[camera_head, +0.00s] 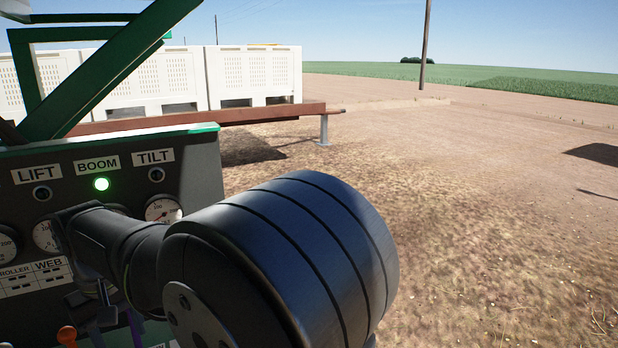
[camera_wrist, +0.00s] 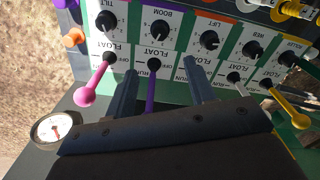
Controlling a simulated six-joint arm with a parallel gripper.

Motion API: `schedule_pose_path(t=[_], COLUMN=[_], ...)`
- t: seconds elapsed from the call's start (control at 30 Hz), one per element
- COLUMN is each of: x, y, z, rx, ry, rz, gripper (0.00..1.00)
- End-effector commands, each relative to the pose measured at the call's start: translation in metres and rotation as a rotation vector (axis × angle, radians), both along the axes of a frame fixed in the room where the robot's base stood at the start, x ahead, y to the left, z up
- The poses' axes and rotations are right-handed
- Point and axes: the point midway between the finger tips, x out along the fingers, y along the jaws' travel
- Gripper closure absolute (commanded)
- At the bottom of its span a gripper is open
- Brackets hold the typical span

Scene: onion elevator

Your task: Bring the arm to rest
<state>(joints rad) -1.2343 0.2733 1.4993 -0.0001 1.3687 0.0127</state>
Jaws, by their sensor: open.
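My arm (camera_head: 290,250) reaches across the head view to a dark control panel (camera_head: 200,165). My gripper (camera_wrist: 160,67) is open in the wrist view, its two fingers apart over the lever row. A purple lever (camera_wrist: 152,92) stands in the gap between the fingers, under the BOOM label, and I see no finger closed on it. A pink-knobbed lever (camera_wrist: 86,96) is left of the fingers, under TILT. A yellow lever (camera_wrist: 290,106) is at the right. In the head view the gripper is low at the panel, partly hidden by my wrist.
A pressure gauge (camera_wrist: 56,129) sits near the pink knob. White crates (camera_head: 160,80) stand behind. Open ground is at right.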

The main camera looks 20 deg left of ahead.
Motion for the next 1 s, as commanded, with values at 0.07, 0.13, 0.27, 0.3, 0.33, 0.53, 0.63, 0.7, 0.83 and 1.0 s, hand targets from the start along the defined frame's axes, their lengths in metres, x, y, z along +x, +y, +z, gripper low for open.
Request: schedule_pose_path(t=[0.07, 0.13, 0.27, 0.3, 0.33, 0.53, 0.63, 0.7, 0.83, 1.0], x=[0.000, 0.000, 0.000, 0.000, 0.000, 0.000, 0.000, 0.000, 0.000, 0.000], y=[0.001, 0.000, -0.001, -0.001, -0.001, -0.001, -0.001, -0.001, -0.001, -0.001], z=[0.018, 0.032, 0.008, -0.001, -0.007, -0.047, -0.067, -0.082, -0.108, -0.142], rx=[0.005, 0.005, -0.005, -0.005, -0.005, -0.005, -0.004, -0.005, -0.005, -0.005], ry=[-0.002, -0.002, 0.002, 0.002, 0.002, 0.002, 0.001, 0.002, 0.002, 0.002], rz=[0.000, 0.000, 0.000, 0.000, 0.000, 0.000, 0.000, 0.000, 0.000, 0.000], gripper=[0.50, 0.50, 0.50, 0.50, 0.50, 0.50, 0.50, 0.50, 0.50, 0.50])
